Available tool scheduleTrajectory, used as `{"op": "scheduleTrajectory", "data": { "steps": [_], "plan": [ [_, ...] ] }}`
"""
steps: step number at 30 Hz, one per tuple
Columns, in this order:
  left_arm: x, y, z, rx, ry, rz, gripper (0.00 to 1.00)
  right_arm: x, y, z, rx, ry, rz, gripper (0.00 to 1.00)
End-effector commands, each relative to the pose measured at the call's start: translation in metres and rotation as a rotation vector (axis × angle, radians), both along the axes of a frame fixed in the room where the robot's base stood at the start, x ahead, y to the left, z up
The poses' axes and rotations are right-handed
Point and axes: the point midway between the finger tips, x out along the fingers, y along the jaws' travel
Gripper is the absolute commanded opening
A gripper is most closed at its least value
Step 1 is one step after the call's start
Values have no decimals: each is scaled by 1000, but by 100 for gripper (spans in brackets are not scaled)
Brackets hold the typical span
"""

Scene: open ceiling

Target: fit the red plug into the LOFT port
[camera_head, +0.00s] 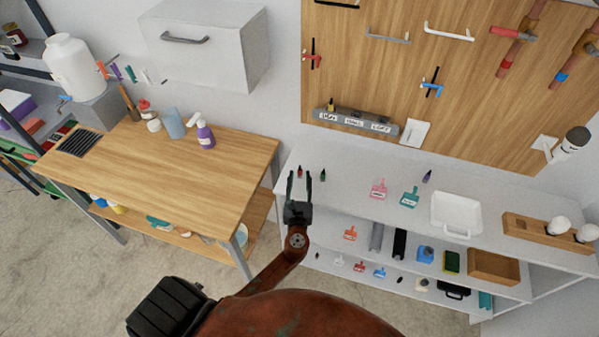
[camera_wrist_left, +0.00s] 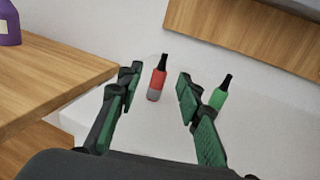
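The red plug (camera_head: 300,169) stands upright on the white bench top in the head view; it has a black tip. In the left wrist view the red plug (camera_wrist_left: 156,80) shows between my spread fingers, with its grey lower part on the bench. My left gripper (camera_head: 299,180) is open and empty, pointing at it; contact cannot be made out. A grey port strip (camera_head: 357,122) with three white labels sits at the foot of the wooden pegboard. The labels are too small to read surely, so I cannot tell which is LOFT. My right gripper is out of view.
A green plug (camera_wrist_left: 219,94) stands just right of my right-hand finger. Pink (camera_head: 378,188) and teal (camera_head: 410,197) items and a white tray (camera_head: 456,213) lie farther right on the bench. A wooden table (camera_head: 160,165) stands left.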

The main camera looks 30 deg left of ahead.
Motion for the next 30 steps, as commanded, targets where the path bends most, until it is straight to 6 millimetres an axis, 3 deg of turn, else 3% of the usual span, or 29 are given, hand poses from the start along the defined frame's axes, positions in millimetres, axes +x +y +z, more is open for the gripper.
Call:
{"op": "scheduleTrajectory", "data": {
  "steps": [3, 7, 16, 30],
  "plan": [
    [17, 9, 2, 0, -2, -1, 33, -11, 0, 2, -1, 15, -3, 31],
    [29, 18, 1, 0, -1, 1, 33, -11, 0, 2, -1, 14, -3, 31],
    [32, 22, 1, -1, 0, 3, 33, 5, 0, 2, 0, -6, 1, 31],
    [32, 22, 1, -1, 0, 3, 1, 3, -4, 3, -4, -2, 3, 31]
  ]
}}
